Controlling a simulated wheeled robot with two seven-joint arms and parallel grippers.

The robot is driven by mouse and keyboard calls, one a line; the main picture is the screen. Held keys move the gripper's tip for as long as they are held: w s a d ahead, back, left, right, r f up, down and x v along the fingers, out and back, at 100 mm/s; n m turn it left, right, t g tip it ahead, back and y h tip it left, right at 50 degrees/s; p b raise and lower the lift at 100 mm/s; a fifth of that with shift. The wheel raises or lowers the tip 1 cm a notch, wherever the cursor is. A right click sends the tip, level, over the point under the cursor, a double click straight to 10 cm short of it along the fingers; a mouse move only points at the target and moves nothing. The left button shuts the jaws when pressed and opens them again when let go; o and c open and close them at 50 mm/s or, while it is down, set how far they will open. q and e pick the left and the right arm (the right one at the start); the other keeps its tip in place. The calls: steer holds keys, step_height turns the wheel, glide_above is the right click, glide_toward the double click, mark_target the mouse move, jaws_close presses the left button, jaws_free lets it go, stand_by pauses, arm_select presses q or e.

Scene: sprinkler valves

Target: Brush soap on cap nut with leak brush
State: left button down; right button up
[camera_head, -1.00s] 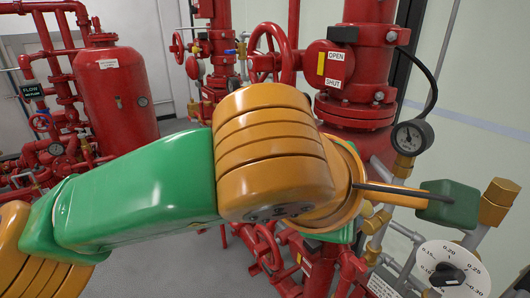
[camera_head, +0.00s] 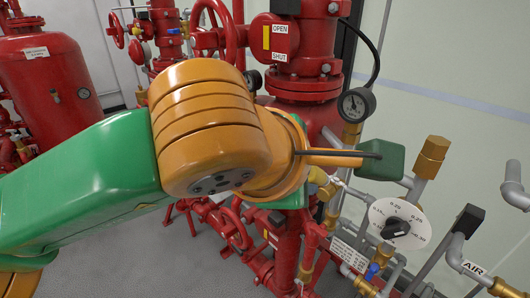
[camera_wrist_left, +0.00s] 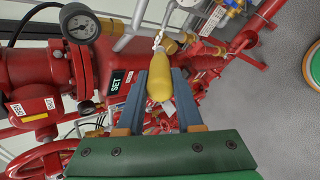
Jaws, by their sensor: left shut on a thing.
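My left gripper (camera_wrist_left: 158,98) is shut on the yellow handle of the leak brush (camera_wrist_left: 159,78), seen in the left wrist view. The brush's whitish tip points away from the palm, toward pipework, and I cannot tell whether it touches anything. In the head view my orange wrist hides most of the gripper; a bit of the yellow handle (camera_head: 318,176) shows past it. A brass hexagonal fitting that looks like the cap nut (camera_head: 433,150) tops a grey pipe to the right, apart from the brush. My right gripper is out of view.
A red valve with an OPEN/SHUT plate (camera_head: 279,42) and a pressure gauge (camera_head: 354,104) stand behind. A white dial plate (camera_head: 400,224), a blue-handled valve (camera_head: 372,271) and grey pipes marked AIR (camera_head: 473,268) crowd the lower right. Grey floor is free at lower left.

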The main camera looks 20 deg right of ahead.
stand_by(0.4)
arm_select(q)
steer(key=w+a+r+p+v, duration=0.1)
steer(key=w+p+v, duration=0.1)
steer(key=v, duration=1.2)
steer(key=shift+w+p, duration=0.4)
steer(key=shift+p, duration=0.3)
